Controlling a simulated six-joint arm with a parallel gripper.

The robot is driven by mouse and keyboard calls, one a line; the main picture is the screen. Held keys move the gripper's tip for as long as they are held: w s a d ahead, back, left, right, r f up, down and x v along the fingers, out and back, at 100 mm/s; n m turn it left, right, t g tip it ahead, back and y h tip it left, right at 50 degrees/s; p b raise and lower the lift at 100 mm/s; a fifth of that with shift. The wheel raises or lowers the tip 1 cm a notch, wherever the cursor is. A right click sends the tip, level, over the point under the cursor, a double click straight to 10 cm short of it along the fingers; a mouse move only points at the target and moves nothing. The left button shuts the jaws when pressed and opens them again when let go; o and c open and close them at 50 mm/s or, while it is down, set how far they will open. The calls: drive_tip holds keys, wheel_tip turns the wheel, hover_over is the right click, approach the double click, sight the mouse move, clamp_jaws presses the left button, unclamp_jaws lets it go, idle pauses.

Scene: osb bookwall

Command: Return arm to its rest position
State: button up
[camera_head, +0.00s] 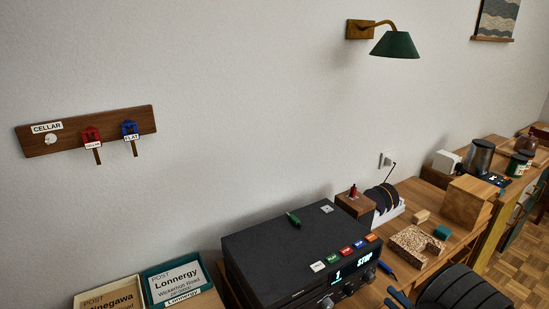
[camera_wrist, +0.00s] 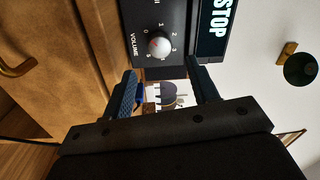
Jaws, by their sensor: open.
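My gripper (camera_wrist: 162,72) shows in the wrist view with its two dark fingers apart and nothing between them. One finger has a blue ribbed pad. In the head view, part of my dark arm and gripper (camera_head: 400,298) shows at the bottom right edge, in front of the black stereo-like device (camera_head: 290,255). In the wrist view the fingers point toward that device's front, near its volume knob (camera_wrist: 159,45) and lit STOP display (camera_wrist: 215,25). I cannot tell the exact gap between the fingers and the device.
Two labelled trays (camera_head: 181,278) (camera_head: 108,295) stand at lower left. A key board (camera_head: 67,143) and green lamp (camera_head: 395,45) are wall-mounted.

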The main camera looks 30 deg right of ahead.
sight(372, 281)
drive_tip(key=w, duration=0.6)
drive_tip(key=shift+w+r, duration=0.2)
drive_tip(key=m, duration=0.3)
drive_tip(key=shift+s+a+m, duration=0.1)
drive_tip(key=shift+m, duration=0.2)
drive_tip(key=m, duration=0.5)
drive_tip(key=shift+h, duration=0.4)
drive_tip(key=m, duration=0.4)
drive_tip(key=shift+a, duration=0.1)
drive_tip(key=shift+m+h, duration=0.3)
drive_tip(key=shift+m, duration=1.9)
